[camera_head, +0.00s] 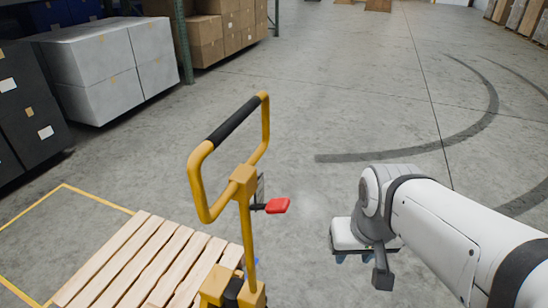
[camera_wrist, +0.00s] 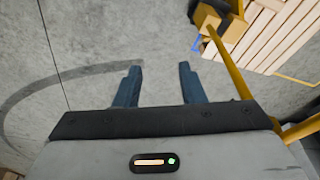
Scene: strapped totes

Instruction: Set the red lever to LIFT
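The red lever (camera_head: 277,205) sticks out to the right from the yellow handle post of a pallet jack (camera_head: 244,215), just below the looped handle with its black grip (camera_head: 233,120). It looks roughly level; no position label is readable. My gripper (camera_head: 350,252) points down, to the right of the lever and apart from it. In the wrist view my gripper (camera_wrist: 158,72) shows two blue fingers spread wide with only bare floor between them. The yellow post (camera_wrist: 228,65) passes to the right of the fingers there. The red lever is not visible in the wrist view.
A wooden pallet (camera_head: 150,265) lies at the lower left, beside the jack. Dark totes (camera_head: 30,110), white totes (camera_head: 105,65) and cardboard boxes (camera_head: 215,35) stand at the back left. Open concrete floor lies behind and right of the jack.

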